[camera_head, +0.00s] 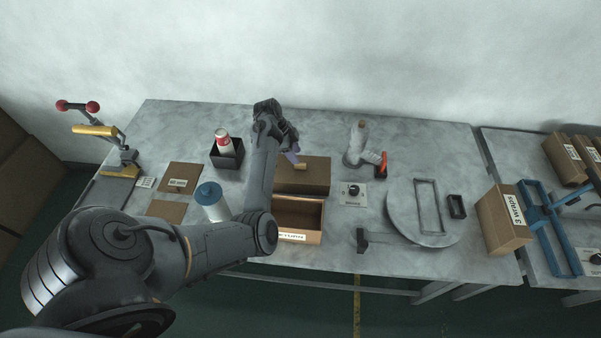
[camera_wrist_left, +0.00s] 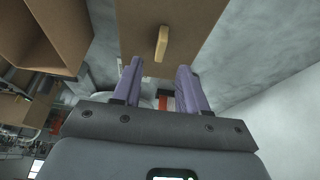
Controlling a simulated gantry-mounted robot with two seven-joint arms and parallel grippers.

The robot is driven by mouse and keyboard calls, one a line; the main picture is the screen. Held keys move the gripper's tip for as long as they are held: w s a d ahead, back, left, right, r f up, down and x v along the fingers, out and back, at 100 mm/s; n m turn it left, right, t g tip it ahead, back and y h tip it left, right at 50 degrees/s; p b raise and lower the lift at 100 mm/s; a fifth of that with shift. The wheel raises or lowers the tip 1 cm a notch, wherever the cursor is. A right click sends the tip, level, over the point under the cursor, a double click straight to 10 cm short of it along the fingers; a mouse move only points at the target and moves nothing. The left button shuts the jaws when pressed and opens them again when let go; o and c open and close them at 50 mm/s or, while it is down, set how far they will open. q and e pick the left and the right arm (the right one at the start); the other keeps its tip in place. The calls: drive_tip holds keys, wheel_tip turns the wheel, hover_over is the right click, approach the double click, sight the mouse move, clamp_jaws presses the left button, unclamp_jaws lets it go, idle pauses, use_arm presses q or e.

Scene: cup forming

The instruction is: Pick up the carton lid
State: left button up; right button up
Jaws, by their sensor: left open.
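The carton lid (camera_head: 316,175) is a flat brown panel lying on the table behind an open carton (camera_head: 308,215). A small tan handle (camera_head: 300,166) stands on the lid. My left gripper (camera_head: 292,155) is at the lid's back edge, close to the handle, and its arm hides the lid's left part. In the left wrist view the lid (camera_wrist_left: 199,22) fills the top middle, with its handle (camera_wrist_left: 162,43) just beyond the gap between my purple fingers (camera_wrist_left: 160,68). The gripper is open and nothing is between the fingers. My right gripper does not show.
A blue-lidded container (camera_head: 209,195) and a black box (camera_head: 227,158) with a red and white cup stand left of my arm.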

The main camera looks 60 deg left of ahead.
sight(300, 172)
use_arm(q)
drive_tip(key=shift+x, duration=2.6)
drive_tip(key=shift+s, duration=0.2)
clamp_jaws()
